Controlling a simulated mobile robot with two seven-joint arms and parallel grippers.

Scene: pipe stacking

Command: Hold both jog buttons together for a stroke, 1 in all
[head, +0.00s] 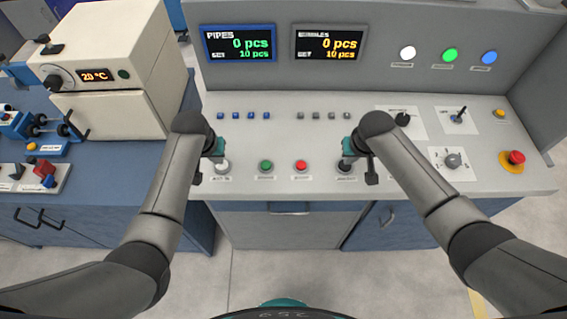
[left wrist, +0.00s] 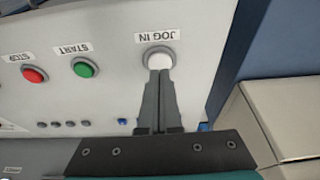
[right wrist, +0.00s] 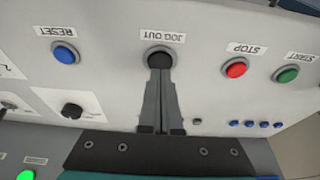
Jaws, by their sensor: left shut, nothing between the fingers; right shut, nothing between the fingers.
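The white jog-in button (left wrist: 160,59) sits on the sloped console panel; it also shows in the head view (head: 222,166). My left gripper (left wrist: 159,76) is shut and empty, with its fingertips over the near edge of that button. The black jog-out button (right wrist: 159,58) shows in the right wrist view. My right gripper (right wrist: 160,74) is shut and empty, with its fingertips at the near edge of that button. I cannot tell whether either fingertip touches or presses its button. In the head view my left gripper (head: 198,178) and right gripper (head: 371,178) are partly hidden by the wrists.
The green start button (head: 266,166) and red stop button (head: 301,166) lie between the grippers. A beige oven (head: 105,70) stands left.

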